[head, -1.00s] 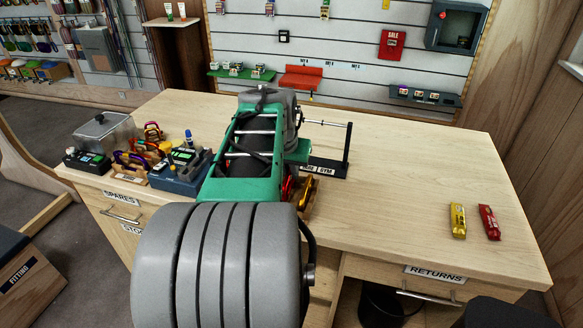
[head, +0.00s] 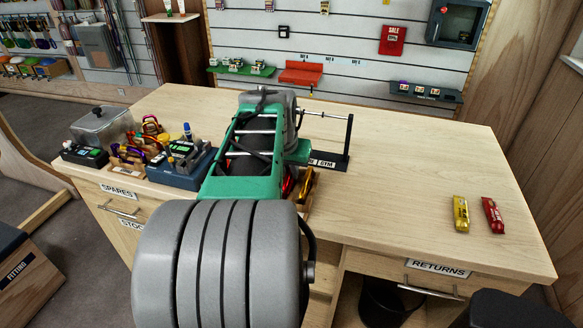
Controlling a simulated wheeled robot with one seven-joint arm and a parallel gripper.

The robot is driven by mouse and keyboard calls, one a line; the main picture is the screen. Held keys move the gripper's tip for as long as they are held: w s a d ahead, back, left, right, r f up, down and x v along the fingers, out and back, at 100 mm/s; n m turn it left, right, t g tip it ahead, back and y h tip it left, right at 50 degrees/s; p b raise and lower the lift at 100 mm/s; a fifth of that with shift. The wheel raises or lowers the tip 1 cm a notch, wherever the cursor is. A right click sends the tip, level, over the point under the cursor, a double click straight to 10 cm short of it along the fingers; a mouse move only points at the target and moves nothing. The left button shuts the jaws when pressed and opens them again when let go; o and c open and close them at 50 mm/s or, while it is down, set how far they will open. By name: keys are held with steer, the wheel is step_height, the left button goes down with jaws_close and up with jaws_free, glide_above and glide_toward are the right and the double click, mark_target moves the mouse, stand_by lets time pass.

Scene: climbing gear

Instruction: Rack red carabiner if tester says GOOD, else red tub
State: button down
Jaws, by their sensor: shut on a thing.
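My gripper is hidden behind my green and grey arm, which reaches over the middle of the counter. A bit of red metal (head: 288,185), possibly the red carabiner, shows at the arm's right edge beside a gold piece (head: 306,186). A blue device (head: 180,168) with a small green screen stands left of my arm. Which one is the tester is unclear, and I cannot read either screen. A black stand with a horizontal bar (head: 325,115) stands behind my arm. I cannot make out a red tub.
Several coloured carabiners (head: 127,154) sit in a wooden holder between the two devices, near a clear-sided box (head: 103,124). A yellow packet (head: 460,213) and a red packet (head: 492,214) lie at the right. The right half of the counter (head: 410,165) is mostly clear.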

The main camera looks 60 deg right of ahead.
steer(key=shift+f, duration=0.35)
steer(key=c, duration=1.4)
jaws_free()
